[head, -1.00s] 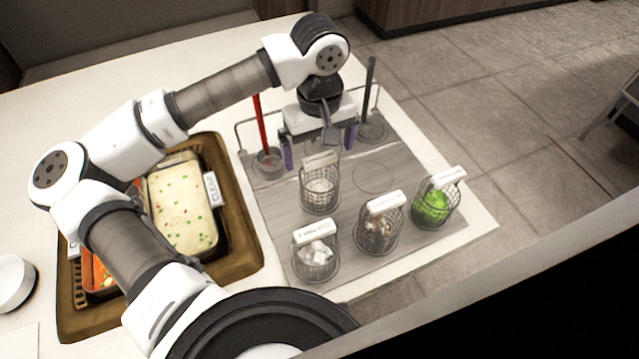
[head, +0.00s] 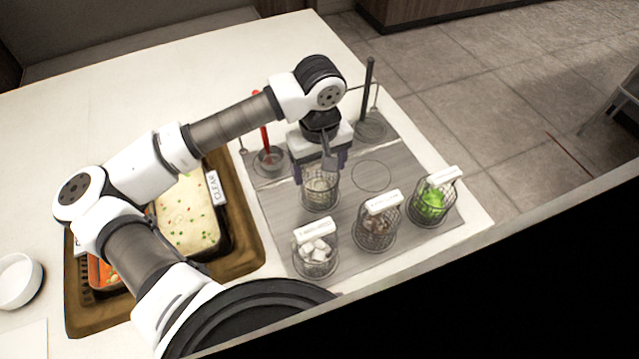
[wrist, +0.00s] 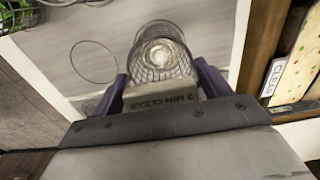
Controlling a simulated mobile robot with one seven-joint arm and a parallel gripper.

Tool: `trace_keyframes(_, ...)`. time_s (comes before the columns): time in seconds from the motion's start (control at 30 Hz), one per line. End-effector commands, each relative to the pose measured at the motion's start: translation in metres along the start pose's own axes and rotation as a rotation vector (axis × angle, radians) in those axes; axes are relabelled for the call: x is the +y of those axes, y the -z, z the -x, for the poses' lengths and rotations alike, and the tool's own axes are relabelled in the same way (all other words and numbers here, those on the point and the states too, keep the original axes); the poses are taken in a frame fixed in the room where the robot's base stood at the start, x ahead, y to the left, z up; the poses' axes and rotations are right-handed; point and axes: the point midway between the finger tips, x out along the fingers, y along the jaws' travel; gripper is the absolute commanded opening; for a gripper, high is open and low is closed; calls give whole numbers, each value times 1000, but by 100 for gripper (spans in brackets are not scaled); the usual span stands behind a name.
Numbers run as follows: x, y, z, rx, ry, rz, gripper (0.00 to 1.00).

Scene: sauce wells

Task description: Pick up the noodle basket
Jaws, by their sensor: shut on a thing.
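The noodle basket (head: 320,190) is a wire basket with pale noodles inside, standing upright on the grey mat in the head view. In the wrist view the noodle basket (wrist: 160,50) sits between the two purple fingers, and its pale label block reads "2 MIN CLEAR". My gripper (head: 321,174) is over the top of this basket and shut on its label block. In the wrist view my gripper (wrist: 163,90) has one finger on each side of the block. The head view does not show clearly whether the basket touches the mat.
Baskets with white cubes (head: 315,255), brown pieces (head: 377,225) and green food (head: 433,203) stand close by on the grey mat (head: 280,205). A red-handled ladle (head: 268,155) and a dark-handled tool (head: 368,90) stand behind. A brown tray (head: 250,255) holds food pans at left.

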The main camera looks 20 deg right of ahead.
Motion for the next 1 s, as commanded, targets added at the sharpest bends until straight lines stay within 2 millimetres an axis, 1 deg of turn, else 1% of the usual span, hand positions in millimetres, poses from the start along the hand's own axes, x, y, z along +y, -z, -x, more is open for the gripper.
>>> trace_keyframes(0.03,0,0,0,0,0,0,56)
trace_keyframes(0.1,0,0,1,1,0,0,49)
trace_keyframes(0.37,0,0,2,1,0,0,49)
trace_keyframes(0.47,0,1,7,3,-1,1,49)
trace_keyframes(0.57,0,1,16,4,0,0,49)
trace_keyframes(0.67,0,1,32,6,-1,-1,49)
trace_keyframes(0.77,0,1,56,7,0,0,49)
trace_keyframes(1.0,1,1,127,6,0,0,49)
